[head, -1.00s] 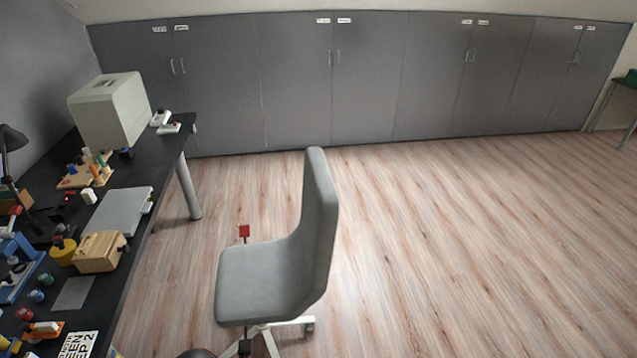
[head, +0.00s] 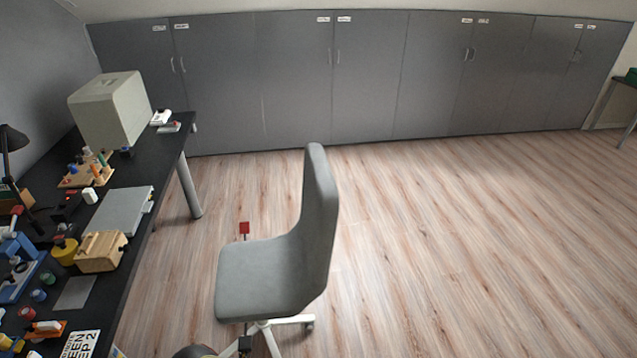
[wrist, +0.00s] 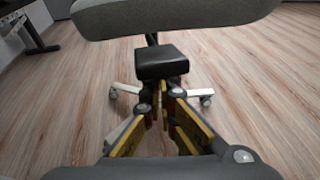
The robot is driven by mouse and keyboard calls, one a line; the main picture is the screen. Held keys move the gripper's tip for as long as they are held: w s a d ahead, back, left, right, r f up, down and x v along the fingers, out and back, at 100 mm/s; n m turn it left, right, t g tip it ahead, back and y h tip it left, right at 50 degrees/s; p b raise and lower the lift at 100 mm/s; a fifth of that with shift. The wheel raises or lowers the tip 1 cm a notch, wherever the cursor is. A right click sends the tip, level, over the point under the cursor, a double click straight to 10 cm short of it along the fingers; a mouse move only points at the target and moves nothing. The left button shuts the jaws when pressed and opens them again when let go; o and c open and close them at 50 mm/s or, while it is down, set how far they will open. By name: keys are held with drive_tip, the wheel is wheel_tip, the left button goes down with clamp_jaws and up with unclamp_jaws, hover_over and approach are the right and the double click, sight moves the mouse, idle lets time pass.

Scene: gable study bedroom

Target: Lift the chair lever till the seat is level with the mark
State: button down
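The grey chair (head: 262,280) stands beside the desk, its pale base partly cut off below in the head view. The seat underside (wrist: 175,15) spans the top of the wrist view.
The black desk (head: 140,240) on the left is crowded with a grey box (head: 110,110), a wooden block (head: 100,252) and several small items. Grey cabinets (head: 290,85) line the back wall. The wood floor right of the chair is clear.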

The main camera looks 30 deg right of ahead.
drive_tip(key=shift+r+p, duration=0.5)
drive_tip(key=shift+r, duration=0.45)
drive_tip(key=shift+f, duration=0.1)
wheel_tip(320, 180, down, 4)
drive_tip(key=b, duration=0.4)
drive_tip(key=shift+f, duration=0.15)
drive_tip(key=s+a, duration=0.5)
drive_tip(key=s, duration=0.3)
drive_tip(key=shift+s+b, duration=0.4)
idle(0.4)
idle(0.3)
